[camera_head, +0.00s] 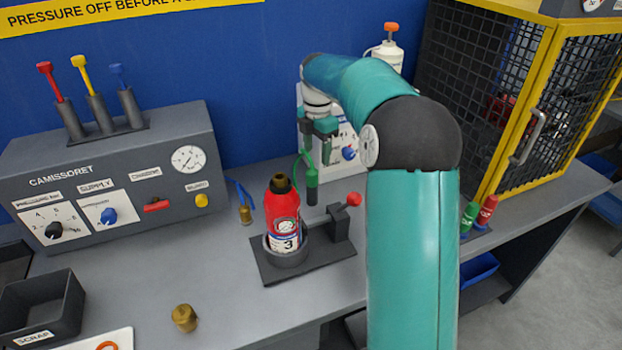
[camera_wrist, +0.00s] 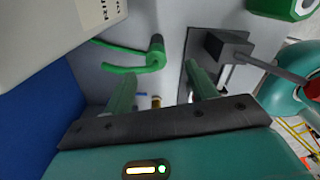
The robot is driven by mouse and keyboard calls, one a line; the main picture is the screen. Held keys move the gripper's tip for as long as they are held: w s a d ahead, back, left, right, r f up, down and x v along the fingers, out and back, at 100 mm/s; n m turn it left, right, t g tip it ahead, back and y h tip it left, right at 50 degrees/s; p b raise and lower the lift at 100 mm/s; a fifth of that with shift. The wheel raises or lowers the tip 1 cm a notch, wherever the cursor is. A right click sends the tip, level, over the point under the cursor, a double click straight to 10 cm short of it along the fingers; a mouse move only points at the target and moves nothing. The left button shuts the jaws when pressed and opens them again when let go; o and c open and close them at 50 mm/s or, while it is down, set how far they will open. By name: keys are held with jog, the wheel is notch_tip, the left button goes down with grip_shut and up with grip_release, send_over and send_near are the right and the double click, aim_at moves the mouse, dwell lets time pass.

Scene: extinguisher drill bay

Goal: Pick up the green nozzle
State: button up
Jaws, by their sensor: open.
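The green nozzle (camera_head: 312,178) stands behind and just right of the red extinguisher, with a dark lower part and a green hose curving up to its left. In the wrist view the nozzle (camera_wrist: 155,50) lies beyond my fingertips, roughly between their lines, with two green hose strands running left. My gripper (camera_head: 317,150) is open and empty above the nozzle; its two green fingers also show in the wrist view (camera_wrist: 161,82). I see no contact between the fingers and the nozzle.
The red extinguisher (camera_head: 284,212) sits in a dark clamp stand (camera_head: 327,254) with a red-knobbed lever (camera_head: 353,199). A control panel (camera_head: 110,175) is left, a yellow mesh cage (camera_head: 530,100) right.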

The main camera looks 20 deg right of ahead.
aim_at(312, 170)
notch_tip(312, 170, down, 3)
jog(key=shift+f, duration=0.2)
jog(key=f, duration=0.2)
jog(key=a+f, duration=0.1)
jog(key=f, duration=0.1)
jog(key=shift+w+f, duration=0.1)
jog(key=shift+w, duration=0.2)
jog(key=shift+f, duration=0.5)
jog(key=c, duration=1.1)
